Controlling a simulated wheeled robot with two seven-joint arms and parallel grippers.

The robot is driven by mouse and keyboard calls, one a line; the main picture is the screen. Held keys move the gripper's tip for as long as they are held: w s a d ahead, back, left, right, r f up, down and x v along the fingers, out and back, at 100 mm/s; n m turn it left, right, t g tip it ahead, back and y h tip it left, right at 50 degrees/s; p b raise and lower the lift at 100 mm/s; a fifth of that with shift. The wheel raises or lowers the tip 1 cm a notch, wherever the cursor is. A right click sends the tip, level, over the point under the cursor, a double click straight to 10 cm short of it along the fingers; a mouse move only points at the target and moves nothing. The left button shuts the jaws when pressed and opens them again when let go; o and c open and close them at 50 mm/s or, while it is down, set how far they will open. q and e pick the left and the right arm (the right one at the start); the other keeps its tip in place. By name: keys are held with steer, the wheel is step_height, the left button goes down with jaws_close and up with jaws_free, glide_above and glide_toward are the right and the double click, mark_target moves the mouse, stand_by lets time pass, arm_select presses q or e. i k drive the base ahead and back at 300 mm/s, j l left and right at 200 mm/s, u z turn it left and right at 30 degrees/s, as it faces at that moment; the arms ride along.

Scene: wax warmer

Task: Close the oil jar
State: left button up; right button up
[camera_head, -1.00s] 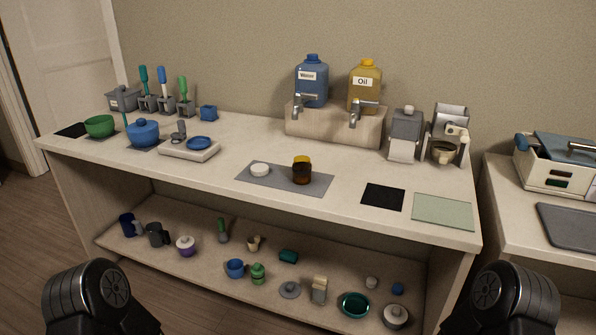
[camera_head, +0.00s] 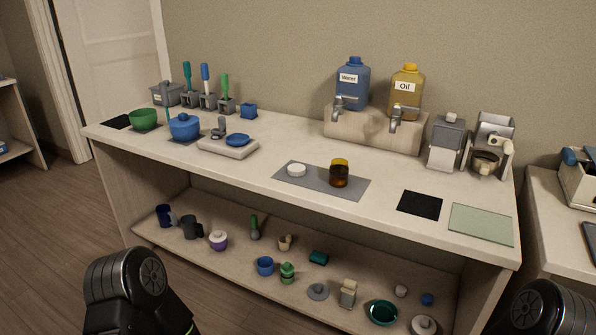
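An amber jar (camera_head: 339,174) with a yellowish top edge stands upright on a grey mat (camera_head: 318,184) on the counter. A round white lid (camera_head: 296,170) lies on the same mat to the left of the jar, apart from it. A large yellow jug labelled Oil (camera_head: 406,92) sits on a dispenser stand at the back, with a yellow cap on top. Black parts of my arms show at the lower left and lower right. Neither gripper's fingers are in view, and nothing of mine is near the jar.
A blue Water jug (camera_head: 352,85) stands beside the Oil jug above the taps. A black mat (camera_head: 419,205) and a pale green mat (camera_head: 481,224) lie right of the jar. The lower shelf (camera_head: 200,258) holds many small items. The counter around the grey mat is clear.

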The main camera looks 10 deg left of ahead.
mark_target(339, 169)
steer(key=z, duration=0.6)
steer(key=i+j+z, duration=0.1)
steer(key=j+z, duration=1.1)
steer(key=k+j, duration=0.1)
steer(key=j, duration=0.6)
steer(key=j+z, duration=0.15)
steer(key=j, duration=0.55)
steer(key=k, duration=0.05)
